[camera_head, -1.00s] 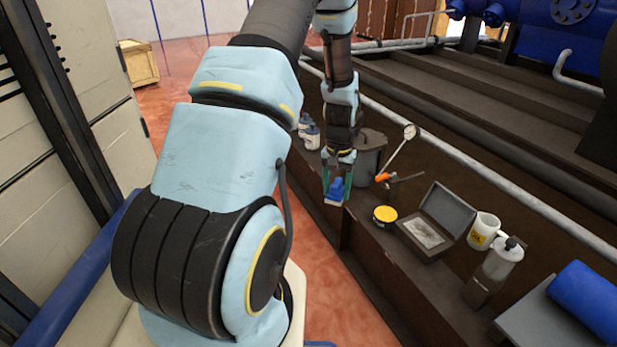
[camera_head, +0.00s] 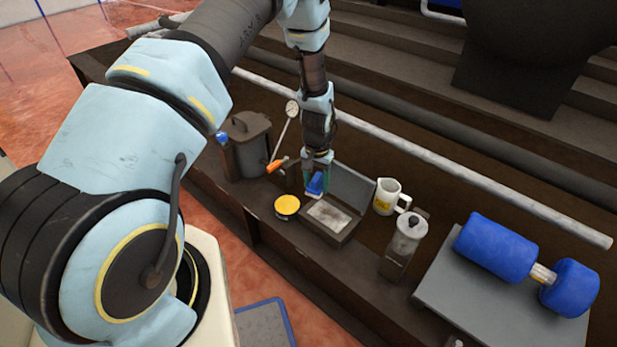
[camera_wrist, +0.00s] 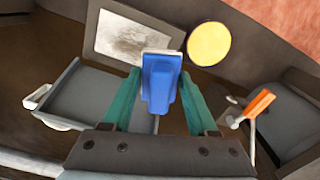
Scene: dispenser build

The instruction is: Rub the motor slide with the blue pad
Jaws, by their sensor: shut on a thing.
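My gripper (camera_head: 317,180) is shut on the blue pad (camera_head: 315,184), which has a pale underside. In the wrist view the blue pad (camera_wrist: 161,78) sits between the teal fingers of my gripper (camera_wrist: 160,92). The pad is over or near the open dark box; I cannot tell whether it touches it. At the right, a blue motor-like body (camera_head: 495,247) lies on a grey plate (camera_head: 440,290), which looks like the motor slide. The motor hides part of this plate, and the wrist view does not show it.
The open box (camera_head: 343,236) holds a worn pale sheet (camera_head: 328,215). Near it are a yellow-topped tin (camera_head: 287,206), a dial gauge with an orange handle (camera_head: 277,165), a grey lidded pot (camera_head: 247,150), a white jug (camera_head: 387,197) and a clear canister (camera_head: 408,232). A pale rail (camera_head: 430,140) runs behind.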

